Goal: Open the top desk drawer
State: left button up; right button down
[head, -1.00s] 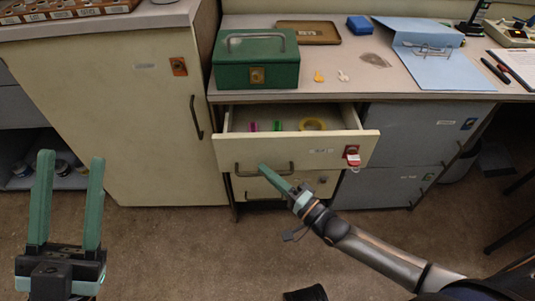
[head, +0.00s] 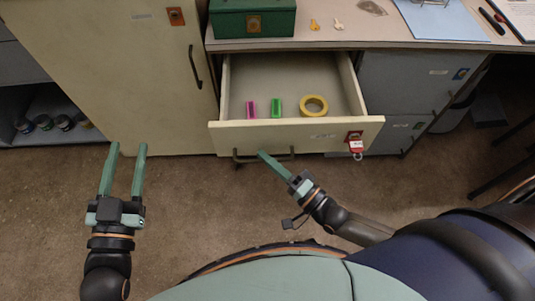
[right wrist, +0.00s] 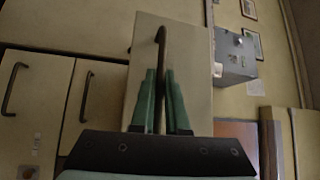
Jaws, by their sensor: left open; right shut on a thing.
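The top desk drawer (head: 240,138) is cream-coloured and stands pulled far out from under the desktop. Inside it lie a pink item (head: 250,109), a green item (head: 276,107) and a yellow tape roll (head: 314,105). A red padlock or tag hangs at the lock on the drawer front's right. My right gripper (head: 264,157) is shut on the dark drawer handle (head: 243,159). In the right wrist view the handle (right wrist: 160,50) runs between the green fingers. My left gripper (head: 124,150) is open and empty, over the floor left of the drawer.
A tall cream cabinet (head: 120,70) with a dark handle stands left of the drawer. A green cash box (head: 253,22), several keys and a blue clipboard folder lie on the desktop (head: 380,36). Grey drawers (head: 400,85) stand right. The floor before the drawer is bare.

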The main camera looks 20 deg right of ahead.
jog(key=c, duration=0.9)
grip_release()
pick_arm(q)
jog(key=shift+n+g+y, duration=0.4)
jog(key=shift+g, duration=0.4)
notch_tip(320, 180, down, 4)
jog(key=shift+s+a+f+p, duration=0.1)
jog(key=shift+s+f+p, duration=0.05)
jog(key=shift+p, duration=0.2)
pick_arm(e)
jog(key=v, duration=0.7)
jog(key=shift+s+d, duration=0.2)
jog(key=shift+s, duration=0.05)
pick_arm(q)
jog(key=shift+r, duration=0.25)
